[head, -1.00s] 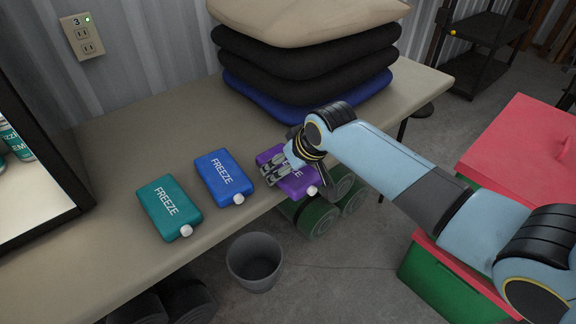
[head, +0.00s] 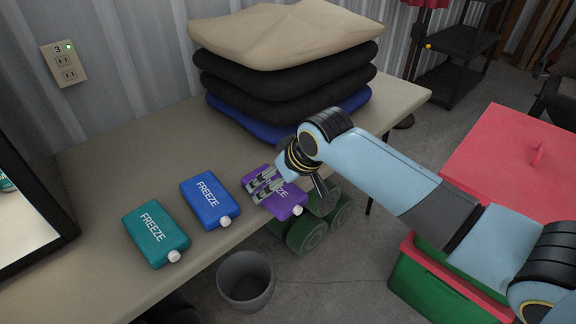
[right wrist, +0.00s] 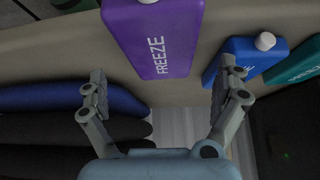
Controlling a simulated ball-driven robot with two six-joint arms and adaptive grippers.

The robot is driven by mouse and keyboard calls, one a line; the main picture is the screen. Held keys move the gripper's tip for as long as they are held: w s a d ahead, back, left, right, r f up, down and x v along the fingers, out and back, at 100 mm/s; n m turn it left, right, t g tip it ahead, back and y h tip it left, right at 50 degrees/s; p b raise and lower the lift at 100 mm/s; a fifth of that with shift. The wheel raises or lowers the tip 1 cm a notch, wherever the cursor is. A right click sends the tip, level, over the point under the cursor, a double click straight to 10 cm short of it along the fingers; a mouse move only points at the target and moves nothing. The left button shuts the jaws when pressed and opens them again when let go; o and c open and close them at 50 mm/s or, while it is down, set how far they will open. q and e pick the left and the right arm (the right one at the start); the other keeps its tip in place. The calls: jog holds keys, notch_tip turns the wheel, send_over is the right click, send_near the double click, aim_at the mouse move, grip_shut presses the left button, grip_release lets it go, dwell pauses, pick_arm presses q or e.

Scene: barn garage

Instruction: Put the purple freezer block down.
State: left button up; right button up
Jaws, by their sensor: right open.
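The purple freezer block (head: 289,203) lies on the bench near its front edge, right of the blue freezer block (head: 208,200) and the teal freezer block (head: 155,234). My right gripper (head: 256,188) is over the purple block in the head view and hides part of it. In the right wrist view the gripper (right wrist: 160,82) has its fingers spread wide, and the purple block (right wrist: 152,36) shows beyond the fingertips with nothing clamped. The blue block (right wrist: 245,58) and teal block (right wrist: 295,62) show to its right. My left gripper is not in view.
A stack of cushions (head: 285,85) stands on the bench (head: 110,165) behind the gripper. A grey bin (head: 246,280) and green rolls (head: 305,235) are on the floor below the front edge. A red-lidded green crate (head: 435,285) is at right.

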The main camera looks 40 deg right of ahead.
jog(key=p+v, duration=0.1)
jog(key=v, duration=0.6)
jog(key=shift+r, duration=0.2)
jog(key=shift+s, duration=0.1)
